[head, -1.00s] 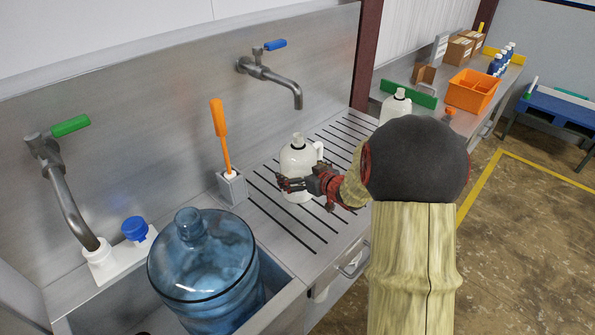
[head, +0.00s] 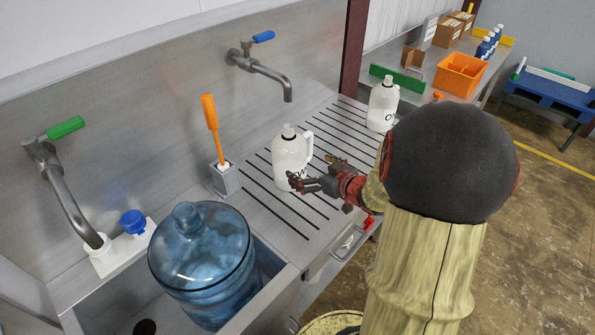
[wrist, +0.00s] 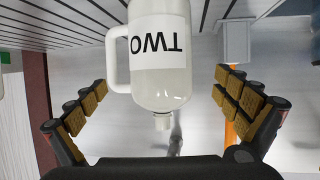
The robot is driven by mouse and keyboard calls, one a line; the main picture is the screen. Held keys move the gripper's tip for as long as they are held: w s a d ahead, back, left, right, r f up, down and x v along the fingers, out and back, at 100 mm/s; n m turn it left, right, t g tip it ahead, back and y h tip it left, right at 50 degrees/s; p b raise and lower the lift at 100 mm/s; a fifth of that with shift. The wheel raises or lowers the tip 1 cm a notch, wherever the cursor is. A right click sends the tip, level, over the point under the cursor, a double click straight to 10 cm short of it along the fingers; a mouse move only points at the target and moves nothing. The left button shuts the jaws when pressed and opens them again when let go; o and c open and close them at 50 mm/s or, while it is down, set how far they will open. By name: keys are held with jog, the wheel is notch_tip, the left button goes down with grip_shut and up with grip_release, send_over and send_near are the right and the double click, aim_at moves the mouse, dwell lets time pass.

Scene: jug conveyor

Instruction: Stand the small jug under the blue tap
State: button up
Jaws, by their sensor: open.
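A white jug (head: 289,165) stands upright on the slatted drainboard (head: 262,215). In the head view it appears below the spout of the blue-handled tap (head: 262,68); exact alignment in depth is hard to tell. In the wrist view the jug (wrist: 160,85) shows upside down, labelled TWO, with its handle on the left. My gripper (head: 313,172) is open at the jug's near right side. In the wrist view its fingers are spread either side of the jug, with gaps between them and it. A second white jug (head: 382,105) stands farther right, its label partly hidden.
A large blue water bottle (head: 203,265) stands in the sink at front left, by the green-handled tap (head: 62,160). A grey holder (head: 224,180) with an orange-handled brush stands left of the jug. An orange crate (head: 461,76) and a green bar (head: 397,77) are at the back right.

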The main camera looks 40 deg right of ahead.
jog(key=s+a+r+m+g+h, duration=0.1)
jog(key=a+r+g+h, duration=0.15)
jog(key=r, duration=0.35)
jog(key=a+r+g+h, duration=0.1)
jog(key=a+r+h, duration=0.1)
jog(key=a+r, duration=0.25)
jog(key=s+a+r+n+g+y, duration=0.1)
jog(key=s+a+g+y, duration=0.3)
jog(key=s+a, duration=1.3)
jog(key=a+r+y, duration=0.1)
jog(key=a, duration=0.3)
jog(key=shift+s+r+n, duration=0.15)
jog(key=shift+s+n, duration=0.05)
jog(key=shift+n, duration=0.1)
